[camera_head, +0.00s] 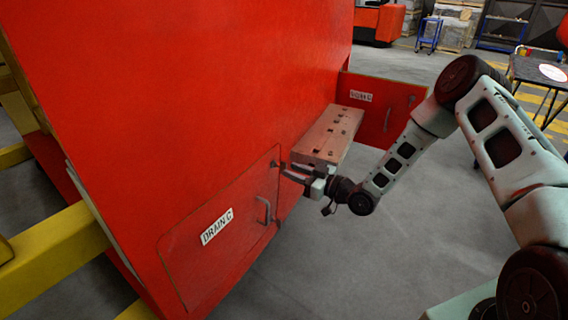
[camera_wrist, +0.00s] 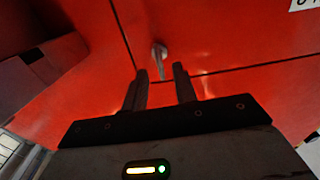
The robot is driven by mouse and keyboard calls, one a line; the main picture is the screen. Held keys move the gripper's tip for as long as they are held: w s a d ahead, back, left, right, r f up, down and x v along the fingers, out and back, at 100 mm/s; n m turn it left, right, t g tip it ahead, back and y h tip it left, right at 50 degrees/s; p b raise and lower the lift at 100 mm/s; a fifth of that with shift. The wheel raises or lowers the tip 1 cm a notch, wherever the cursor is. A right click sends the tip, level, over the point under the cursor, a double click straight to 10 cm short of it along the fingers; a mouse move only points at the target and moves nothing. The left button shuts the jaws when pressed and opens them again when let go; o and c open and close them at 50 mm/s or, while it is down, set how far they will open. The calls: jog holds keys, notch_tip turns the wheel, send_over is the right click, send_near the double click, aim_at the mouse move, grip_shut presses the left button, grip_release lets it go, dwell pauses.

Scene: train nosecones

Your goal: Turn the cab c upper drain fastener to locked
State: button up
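The red panel labelled "DRAIN C" (camera_head: 215,245) lies flush in the red body side, with a handle (camera_head: 264,210) near its right edge. In the wrist view, a small metal fastener (camera_wrist: 158,54) sits at the panel's corner seam. It points roughly toward my gripper; its lock state cannot be told. My gripper (camera_wrist: 160,78) is open, with its fingers apart on either side of the fastener's lower end in the picture. Whether they touch it cannot be told.
A grey-brown box-like unit (camera_head: 330,134) sticks out just behind my gripper. An open red door (camera_head: 378,112) with a label stands beyond it. Yellow beams (camera_head: 60,238) are at the left. The floor (camera_head: 370,265) in front is clear.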

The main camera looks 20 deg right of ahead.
aim_at(284, 167)
jog(key=shift+p+x, duration=0.35)
jog(key=shift+x, duration=1.75)
jog(key=shift+c, duration=0.3)
grip_shut()
